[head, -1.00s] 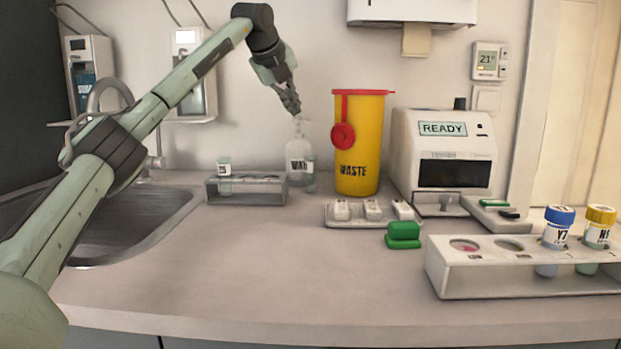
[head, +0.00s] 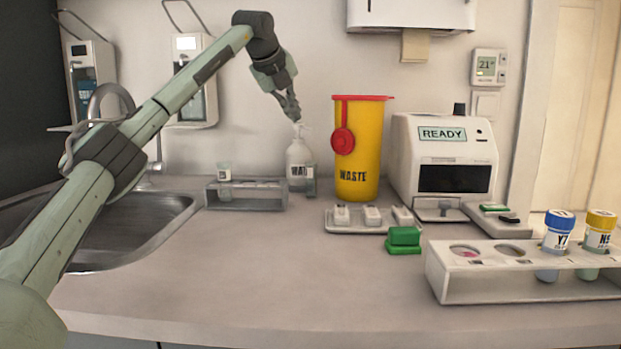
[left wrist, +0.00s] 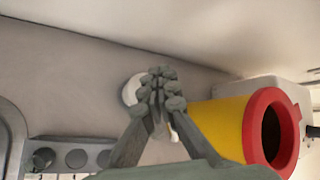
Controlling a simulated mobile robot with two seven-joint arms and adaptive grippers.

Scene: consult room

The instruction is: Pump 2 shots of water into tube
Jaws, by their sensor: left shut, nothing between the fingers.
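The clear water bottle (head: 299,158) with a white pump top stands upright at the back of the counter. A small clear tube (head: 311,182) stands close at its right front side. My left gripper (head: 297,118) points down, shut and empty, at the top of the pump. I cannot tell whether it touches the pump. In the left wrist view the closed fingers (left wrist: 161,80) cover part of the round white bottle top (left wrist: 131,90). The tube is not clear there. My right gripper is not in view.
A grey rack (head: 262,197) with one labelled tube (head: 224,174) is left of the bottle. A yellow waste bin (head: 358,150) stands close on the right. A white rack (head: 480,290) with capped tubes is at front right. The counter's front middle is clear.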

